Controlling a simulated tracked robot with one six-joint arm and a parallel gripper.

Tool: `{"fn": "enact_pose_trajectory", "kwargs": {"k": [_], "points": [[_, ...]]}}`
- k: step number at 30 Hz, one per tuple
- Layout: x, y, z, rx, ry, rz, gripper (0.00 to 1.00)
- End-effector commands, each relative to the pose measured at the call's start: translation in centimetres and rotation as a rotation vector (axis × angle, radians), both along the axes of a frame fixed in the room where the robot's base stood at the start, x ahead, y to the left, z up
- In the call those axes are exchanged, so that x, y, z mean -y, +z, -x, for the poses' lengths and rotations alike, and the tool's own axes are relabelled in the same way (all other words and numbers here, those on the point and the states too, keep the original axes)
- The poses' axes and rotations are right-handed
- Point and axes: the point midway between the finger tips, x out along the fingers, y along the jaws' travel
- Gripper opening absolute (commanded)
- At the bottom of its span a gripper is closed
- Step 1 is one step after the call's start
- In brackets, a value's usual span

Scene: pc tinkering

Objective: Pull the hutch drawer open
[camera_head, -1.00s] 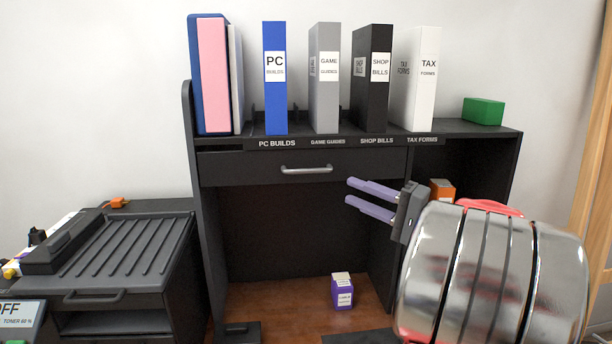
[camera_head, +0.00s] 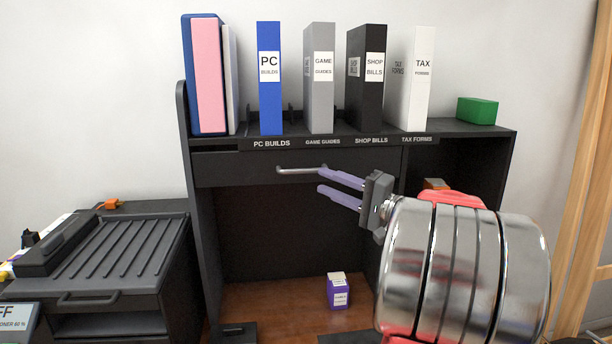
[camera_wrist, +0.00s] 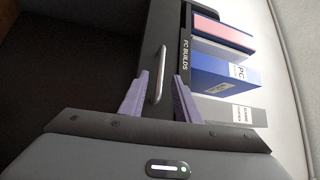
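The hutch drawer (camera_head: 230,168) is a dark panel under the hutch's top shelf, and it looks shut. Its silver bar handle (camera_head: 296,170) runs across the front. My gripper (camera_head: 322,180) is open, with two purple fingers pointing left at the right end of the handle. In the wrist view, the handle (camera_wrist: 160,75) lies just ahead of and between the open fingertips (camera_wrist: 160,78). In the head view, the upper fingertip overlaps the handle's right end. I cannot tell whether the fingers touch it.
Labelled binders, including the blue PC Builds binder (camera_head: 270,100), stand on the shelf above the drawer. A green box (camera_head: 477,110) sits at the shelf's right. A purple box (camera_head: 338,292) stands on the wooden desk below. A black printer (camera_head: 110,255) is at left.

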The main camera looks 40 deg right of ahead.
Motion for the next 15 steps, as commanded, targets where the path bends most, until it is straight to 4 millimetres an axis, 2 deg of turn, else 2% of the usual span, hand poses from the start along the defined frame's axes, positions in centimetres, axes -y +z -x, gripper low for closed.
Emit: {"fn": "enact_pose_trajectory", "kwargs": {"k": [9,15], "points": [[-1.0,0.7,-4.8,0.001,0.003,0.0,0.29],[-1.3,0.9,-6.5,0.0,0.001,0.001,0.29]]}}
